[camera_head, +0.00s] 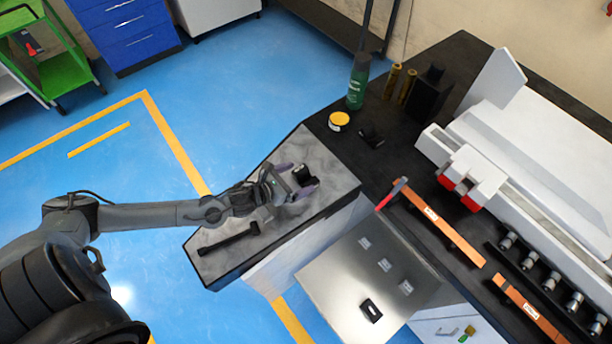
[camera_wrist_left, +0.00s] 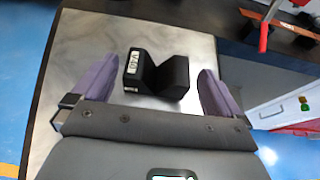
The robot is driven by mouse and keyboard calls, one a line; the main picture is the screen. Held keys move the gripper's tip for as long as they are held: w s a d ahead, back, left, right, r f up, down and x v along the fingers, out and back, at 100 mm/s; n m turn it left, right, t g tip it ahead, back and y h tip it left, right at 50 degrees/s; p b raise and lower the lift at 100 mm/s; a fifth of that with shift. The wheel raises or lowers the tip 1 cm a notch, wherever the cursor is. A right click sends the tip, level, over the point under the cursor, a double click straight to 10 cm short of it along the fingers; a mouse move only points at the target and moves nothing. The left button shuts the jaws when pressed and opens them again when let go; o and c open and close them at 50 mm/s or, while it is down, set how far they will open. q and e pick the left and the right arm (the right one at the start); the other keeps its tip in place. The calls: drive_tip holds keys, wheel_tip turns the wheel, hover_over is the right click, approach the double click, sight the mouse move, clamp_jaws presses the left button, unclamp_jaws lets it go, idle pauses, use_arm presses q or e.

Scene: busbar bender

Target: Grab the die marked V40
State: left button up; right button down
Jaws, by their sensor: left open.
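The V40 die (camera_wrist_left: 140,72) is a black block with a V-shaped notch and a white label reading V40. It lies on the grey worn top of the bench end, and also shows in the head view (camera_head: 302,174). My left gripper (camera_head: 295,181) is open around it, with one purple finger on each side. In the left wrist view, gaps show between the die and both fingers of the left gripper (camera_wrist_left: 158,68). The right gripper is not in view.
A black hammer-like tool (camera_head: 228,240) lies on the bench end near my left arm. A steel panel (camera_head: 340,265) bears several labels and a small black block (camera_head: 371,310). A yellow-topped tin (camera_head: 339,121), a green bottle (camera_head: 358,83) and orange bars (camera_head: 440,225) are on the dark bench.

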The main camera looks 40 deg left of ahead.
sight(312, 172)
use_arm(q)
drive_tip(key=shift+x, duration=1.05)
drive_tip(key=shift+f+p+x, duration=0.15)
drive_tip(key=shift+p+x, duration=0.05)
drive_tip(key=shift+x, duration=1.1)
drive_tip(key=shift+f+p+x, duration=0.15)
drive_tip(key=shift+f+x, duration=0.05)
drive_tip(key=shift+x, duration=1.1)
drive_tip(key=shift+s, duration=0.2)
drive_tip(key=shift+c, duration=0.3)
drive_tip(key=c, duration=1.4)
drive_tip(key=shift+r, duration=0.15)
drive_tip(key=shift+c, duration=0.9)
drive_tip(key=shift+r, duration=0.15)
